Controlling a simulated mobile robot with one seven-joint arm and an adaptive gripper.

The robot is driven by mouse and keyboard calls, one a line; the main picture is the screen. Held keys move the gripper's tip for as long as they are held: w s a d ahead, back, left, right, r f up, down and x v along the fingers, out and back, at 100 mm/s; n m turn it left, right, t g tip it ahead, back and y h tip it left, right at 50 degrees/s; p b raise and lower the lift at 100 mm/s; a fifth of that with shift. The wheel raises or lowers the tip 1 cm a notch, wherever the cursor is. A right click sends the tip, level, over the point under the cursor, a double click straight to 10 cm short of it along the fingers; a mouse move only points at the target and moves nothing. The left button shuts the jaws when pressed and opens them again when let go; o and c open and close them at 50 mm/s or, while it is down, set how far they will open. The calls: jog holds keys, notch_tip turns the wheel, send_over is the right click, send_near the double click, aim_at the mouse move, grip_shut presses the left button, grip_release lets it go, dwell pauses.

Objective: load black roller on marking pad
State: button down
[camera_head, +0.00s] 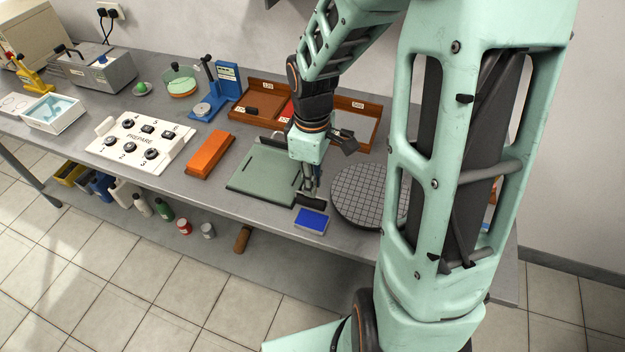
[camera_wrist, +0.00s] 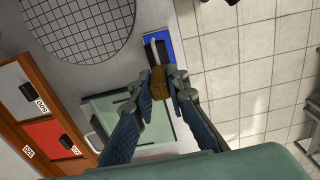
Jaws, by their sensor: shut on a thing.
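The blue pad (camera_head: 312,221), which I take to be the marking pad, lies on the bench near its front edge. It also shows at the top of the wrist view (camera_wrist: 173,48). My gripper (camera_head: 311,189) is shut on the brown handle (camera_wrist: 159,84) of the roller. In the wrist view, the roller's pale frame and dark head (camera_wrist: 154,52) overlap the blue pad. In the head view, the dark roller head (camera_head: 311,201) is at the pad's far edge. I cannot tell whether it touches the pad. The gripper partly hides the handle.
A green plate (camera_head: 255,176) with black rails lies left of the pad, and a round gridded disc (camera_head: 365,192) lies to its right. An orange block (camera_head: 210,153) and the white PREPARE board (camera_head: 140,142) are farther left. Brown trays (camera_head: 262,87) stand behind.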

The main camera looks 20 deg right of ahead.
aim_at(313, 200)
jog(key=shift+f+b, duration=2.15)
jog(key=shift+f, duration=0.8)
jog(key=shift+f+b, duration=0.35)
jog(key=shift+f, duration=0.1)
notch_tip(313, 200, up, 7)
jog(key=p, duration=0.6)
jog(key=shift+r, duration=0.1)
jog(key=w+m, duration=0.1)
jog(key=m, duration=0.2)
jog(key=w+m, duration=0.2)
jog(key=m, duration=0.2)
jog(key=w+m, duration=0.2)
jog(key=m, duration=0.1)
jog(key=shift+w+f+m, duration=0.25)
jog(key=shift+m, duration=0.15)
